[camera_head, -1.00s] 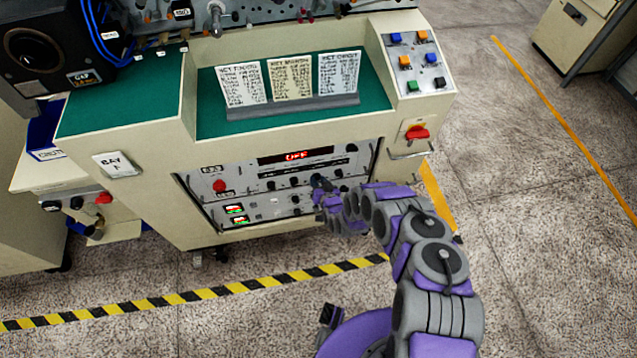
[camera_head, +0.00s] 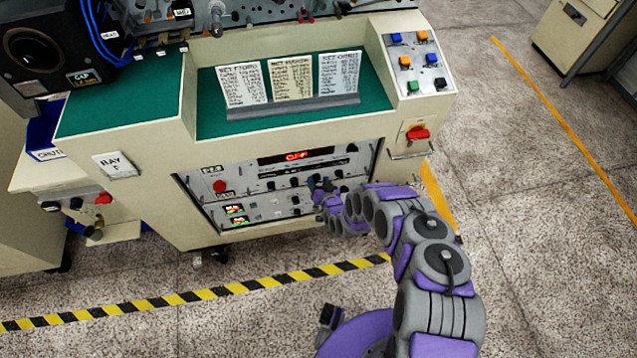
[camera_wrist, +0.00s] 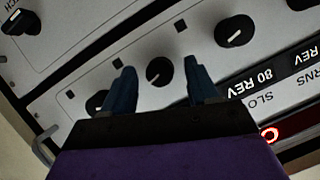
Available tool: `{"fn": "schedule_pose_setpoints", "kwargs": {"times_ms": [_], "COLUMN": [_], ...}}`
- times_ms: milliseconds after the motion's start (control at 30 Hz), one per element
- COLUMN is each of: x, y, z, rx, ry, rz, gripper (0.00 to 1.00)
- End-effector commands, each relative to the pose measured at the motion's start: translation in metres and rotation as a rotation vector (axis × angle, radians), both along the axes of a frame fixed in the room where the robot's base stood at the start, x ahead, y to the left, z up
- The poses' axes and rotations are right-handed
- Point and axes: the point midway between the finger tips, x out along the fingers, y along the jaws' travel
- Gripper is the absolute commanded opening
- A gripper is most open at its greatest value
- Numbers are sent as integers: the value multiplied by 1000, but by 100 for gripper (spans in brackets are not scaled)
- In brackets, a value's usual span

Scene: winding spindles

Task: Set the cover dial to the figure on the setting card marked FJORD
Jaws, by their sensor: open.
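Three setting cards stand in a rack on the green desk top. The left card (camera_head: 243,84) has a heading that seems to read FJORD; its lines are too small to read. The middle card (camera_head: 291,78) and right card (camera_head: 338,73) also carry small rows of text. My gripper (camera_head: 322,186) is at the front panel below the desk. In the wrist view my gripper (camera_wrist: 159,66) is open, its two dark fingers either side of a black knob (camera_wrist: 159,72), with gaps visible. No label naming the cover dial is legible.
A red display (camera_head: 296,156) above the knobs seems to read OFF. Other black knobs (camera_wrist: 234,31) are close by in the wrist view, beside label strips with 80 REV. A red switch (camera_head: 417,133) is at the panel's right.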

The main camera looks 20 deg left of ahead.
Motion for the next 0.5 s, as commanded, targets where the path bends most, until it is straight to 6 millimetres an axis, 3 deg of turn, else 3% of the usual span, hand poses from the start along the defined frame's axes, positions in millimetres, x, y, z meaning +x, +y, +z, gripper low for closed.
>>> {"fn": "schedule_pose_setpoints", "kwargs": {"times_ms": [233,500], "x": [-6,-32], "y": [-6,-27], "z": [3,16], "rx": [-1,-4], "ry": [1,6], "rz": [-1,-1], "gripper": [59,59]}}
